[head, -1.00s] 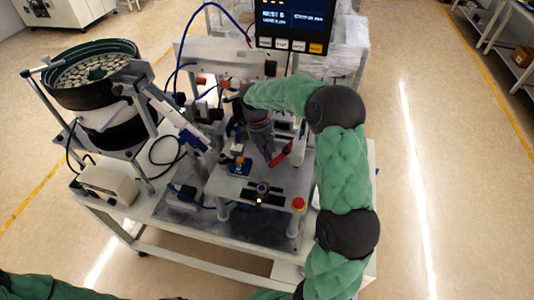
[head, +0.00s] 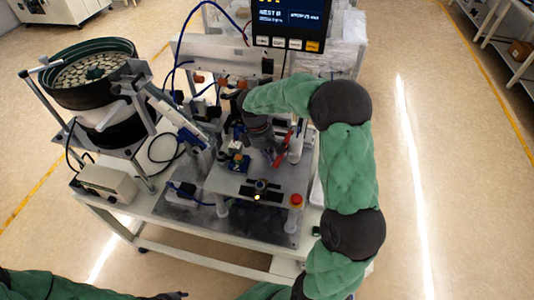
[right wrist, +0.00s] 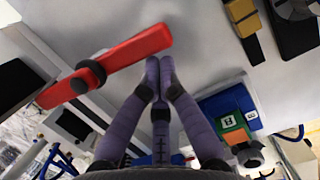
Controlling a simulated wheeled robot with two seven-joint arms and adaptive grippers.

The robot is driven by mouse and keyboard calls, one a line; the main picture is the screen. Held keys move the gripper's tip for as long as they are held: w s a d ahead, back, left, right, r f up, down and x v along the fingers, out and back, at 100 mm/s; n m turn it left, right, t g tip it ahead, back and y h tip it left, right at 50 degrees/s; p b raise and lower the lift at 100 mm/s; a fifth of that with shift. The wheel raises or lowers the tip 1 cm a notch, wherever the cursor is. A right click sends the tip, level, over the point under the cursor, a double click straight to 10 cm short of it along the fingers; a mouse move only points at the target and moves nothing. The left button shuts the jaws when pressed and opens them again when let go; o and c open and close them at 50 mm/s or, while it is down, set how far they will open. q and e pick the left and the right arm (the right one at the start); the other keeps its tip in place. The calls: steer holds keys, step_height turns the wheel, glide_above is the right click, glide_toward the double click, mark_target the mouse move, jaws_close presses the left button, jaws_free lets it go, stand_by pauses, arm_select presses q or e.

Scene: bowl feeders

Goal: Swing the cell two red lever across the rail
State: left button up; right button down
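The red lever (head: 283,150) stands on the machine plate, slanting up and right in the head view. In the right wrist view the red lever (right wrist: 105,66) lies left of my fingers, with a dark collar around it; a small gap shows between. My right gripper (head: 268,156) is left of the lever in the head view. In the right wrist view its purple fingers (right wrist: 160,68) meet at the tips with nothing between them. My left gripper (head: 176,295) barely shows at the bottom edge, and its opening is unclear. No cell number is readable.
A blue, green and orange block assembly (right wrist: 235,120) sits right of my fingers in the right wrist view. A red button (head: 296,200) is at the plate's front right corner. The bowl feeder (head: 95,70) stands left, and a screen (head: 288,22) is at the back.

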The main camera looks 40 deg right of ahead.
steer(key=shift+s, duration=0.3)
steer(key=shift+w+d, duration=0.1)
steer(key=shift+w, duration=0.05)
stand_by(0.5)
steer(key=shift+w+d+p, duration=0.3)
steer(key=shift+w+p, duration=0.1)
steer(key=shift+w, duration=0.25)
steer(key=v, duration=1.2)
steer(key=shift+s, duration=0.1)
